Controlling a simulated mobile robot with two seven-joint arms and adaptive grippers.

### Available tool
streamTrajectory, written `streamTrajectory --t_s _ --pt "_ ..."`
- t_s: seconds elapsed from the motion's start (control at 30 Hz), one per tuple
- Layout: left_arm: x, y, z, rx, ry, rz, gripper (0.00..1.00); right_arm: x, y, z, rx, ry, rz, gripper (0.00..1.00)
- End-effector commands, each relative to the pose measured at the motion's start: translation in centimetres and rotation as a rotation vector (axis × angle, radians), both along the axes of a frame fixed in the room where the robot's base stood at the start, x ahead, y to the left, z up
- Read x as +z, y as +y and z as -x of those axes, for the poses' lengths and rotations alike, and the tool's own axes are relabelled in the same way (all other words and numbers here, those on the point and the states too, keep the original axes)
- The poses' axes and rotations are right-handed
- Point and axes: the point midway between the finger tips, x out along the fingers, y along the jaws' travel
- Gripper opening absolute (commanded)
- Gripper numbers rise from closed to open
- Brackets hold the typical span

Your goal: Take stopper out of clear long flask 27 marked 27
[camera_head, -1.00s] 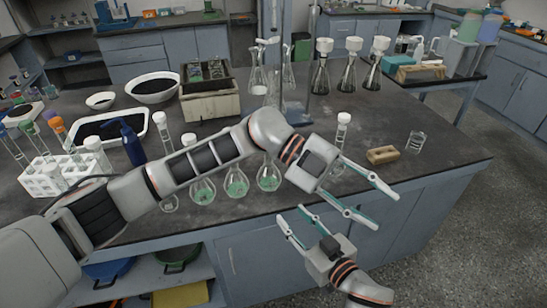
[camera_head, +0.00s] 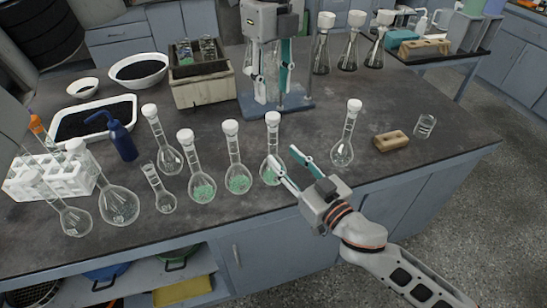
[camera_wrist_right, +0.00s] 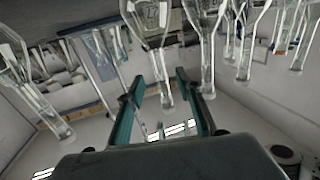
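Several long-necked flasks with white stoppers stand on the dark bench. Clear-looking ones include a flask at the right (camera_head: 342,153), one at the back left (camera_head: 169,160) and a large one at the front left (camera_head: 119,205). No number is readable, so I cannot tell which is 27. My right gripper (camera_head: 282,156) is open beside a green-filled flask (camera_head: 238,181) and partly in front of another (camera_head: 268,172). In the right wrist view, a glass neck (camera_wrist_right: 165,88) shows between its spread fingers.
A stand with a blue base (camera_head: 300,104), a wooden box (camera_head: 203,92) and a tray of dark grains (camera_head: 95,103) are behind. A wooden block (camera_head: 391,141) and small beaker (camera_head: 425,126) lie right. A test-tube rack (camera_head: 50,180) and blue bottle (camera_head: 122,142) are left.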

Motion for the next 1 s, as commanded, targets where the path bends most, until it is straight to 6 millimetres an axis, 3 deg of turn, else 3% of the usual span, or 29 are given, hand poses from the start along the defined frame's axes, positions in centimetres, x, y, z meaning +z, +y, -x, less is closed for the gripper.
streamTrajectory --t_s 0.33,0.77,0.9,1.0 --pt "0.0 -0.1 0.0 -0.003 0.002 0.003 0.37 0.1 2.7 -4.1 0.001 -0.001 -0.001 0.36" --pt "0.0 -0.1 0.0 -0.004 0.002 0.003 0.37 0.0 3.3 -5.0 0.0 0.001 0.001 0.36" --pt "0.0 -0.1 0.0 -0.004 0.002 0.003 0.37 0.0 3.2 -4.9 0.0 0.001 0.001 0.04" --pt "0.0 -0.1 0.0 -0.004 0.002 0.003 0.37 0.0 3.2 -5.0 0.0 0.001 0.001 0.0"
